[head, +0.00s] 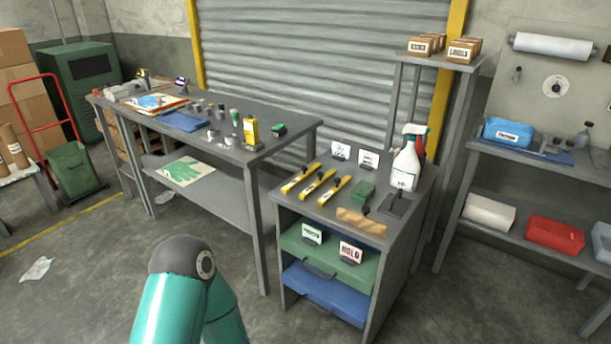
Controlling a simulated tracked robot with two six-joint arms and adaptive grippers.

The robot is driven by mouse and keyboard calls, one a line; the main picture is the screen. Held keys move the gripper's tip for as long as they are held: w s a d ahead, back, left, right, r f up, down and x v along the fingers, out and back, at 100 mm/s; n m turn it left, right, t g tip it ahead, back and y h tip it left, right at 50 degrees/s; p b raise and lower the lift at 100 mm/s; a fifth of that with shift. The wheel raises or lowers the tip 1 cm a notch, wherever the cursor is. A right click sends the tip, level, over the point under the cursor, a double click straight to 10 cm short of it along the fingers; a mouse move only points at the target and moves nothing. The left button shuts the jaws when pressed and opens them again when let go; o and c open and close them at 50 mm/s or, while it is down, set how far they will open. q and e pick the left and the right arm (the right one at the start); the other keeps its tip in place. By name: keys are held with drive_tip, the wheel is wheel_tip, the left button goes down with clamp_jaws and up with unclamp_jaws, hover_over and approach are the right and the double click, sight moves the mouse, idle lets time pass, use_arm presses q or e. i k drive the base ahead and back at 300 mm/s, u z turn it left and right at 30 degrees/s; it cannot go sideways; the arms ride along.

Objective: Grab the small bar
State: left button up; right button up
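Several small items lie on the top of a grey cabinet (312,207) in the head view, and I cannot tell for certain which is the small bar. Narrow yellow bars with black parts (318,184) lie side by side at the left of the top. A green block (362,191) and a dark grey flat tool (396,206) lie to the right. A teal arm link of mine rises at the bottom, left of the cabinet. Neither gripper is in view.
Spray bottles (405,168) and small white cards (340,148) stand at the cabinet's back. Green (325,252) and blue (328,290) drawers are below. A long workbench (285,130) with bottles and sheets stands left. A shelf (510,232) stands right. The floor in front is mostly clear.

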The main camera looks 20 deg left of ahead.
sight(340, 185)
drive_tip(key=u, duration=0.5)
drive_tip(key=i, duration=1.45)
drive_tip(key=u, duration=0.6)
drive_tip(key=k, duration=0.7)
drive_tip(key=u, duration=0.2)
drive_tip(key=i, duration=0.8)
drive_tip(key=z, duration=0.1)
